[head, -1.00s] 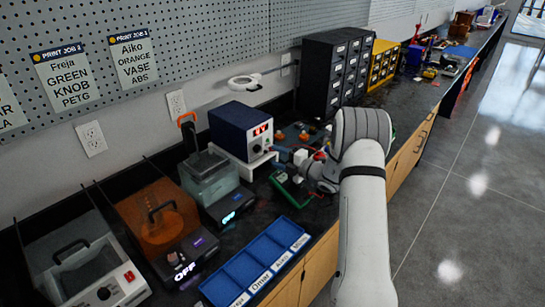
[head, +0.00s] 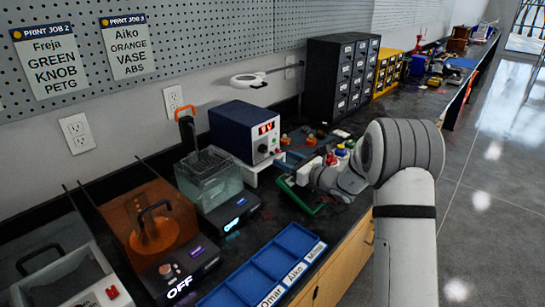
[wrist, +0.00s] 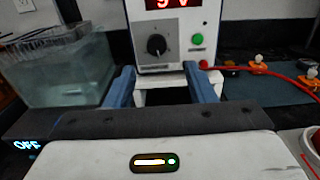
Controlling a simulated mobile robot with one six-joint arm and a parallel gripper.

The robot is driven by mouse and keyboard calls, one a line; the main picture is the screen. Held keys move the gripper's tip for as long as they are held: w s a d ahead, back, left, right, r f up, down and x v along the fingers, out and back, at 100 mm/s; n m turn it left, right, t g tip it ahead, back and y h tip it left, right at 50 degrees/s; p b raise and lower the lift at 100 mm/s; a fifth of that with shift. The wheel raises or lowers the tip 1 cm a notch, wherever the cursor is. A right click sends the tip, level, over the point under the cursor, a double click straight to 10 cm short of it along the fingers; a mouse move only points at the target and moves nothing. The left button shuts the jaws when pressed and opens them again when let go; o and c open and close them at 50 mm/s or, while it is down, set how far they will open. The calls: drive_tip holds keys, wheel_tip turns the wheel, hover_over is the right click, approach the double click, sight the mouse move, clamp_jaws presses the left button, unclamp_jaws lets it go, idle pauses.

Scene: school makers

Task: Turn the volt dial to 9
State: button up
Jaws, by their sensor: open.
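The power supply (head: 245,130) is a dark blue box with a white front, standing on a white stand. In the wrist view its black volt dial (wrist: 157,45) has a light pointer mark, pointing roughly upward. The red display (wrist: 165,4) above it is cut off at the top and appears to read 9 V. My gripper (wrist: 161,76) is open, its two blue fingers spread below and to either side of the dial, with nothing between them. The dial looks clear of the fingers. In the head view my wrist partly hides the area before the supply.
A green button (wrist: 197,39) and red terminal with a red cable sit right of the dial. A clear tank (head: 208,178) stands to the left. Blue labelled trays (head: 270,262) lie in front; drawer cabinets (head: 341,75) stand behind. Small parts crowd the bench right of the supply.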

sight(265, 150)
drive_tip(key=x, duration=0.8)
drive_tip(key=shift+s+a, duration=0.1)
drive_tip(key=shift+s, duration=0.15)
drive_tip(key=shift+c, duration=0.5)
drive_tip(key=c, duration=0.9)
drive_tip(key=shift+m, duration=1.1)
drive_tip(key=o, duration=1)
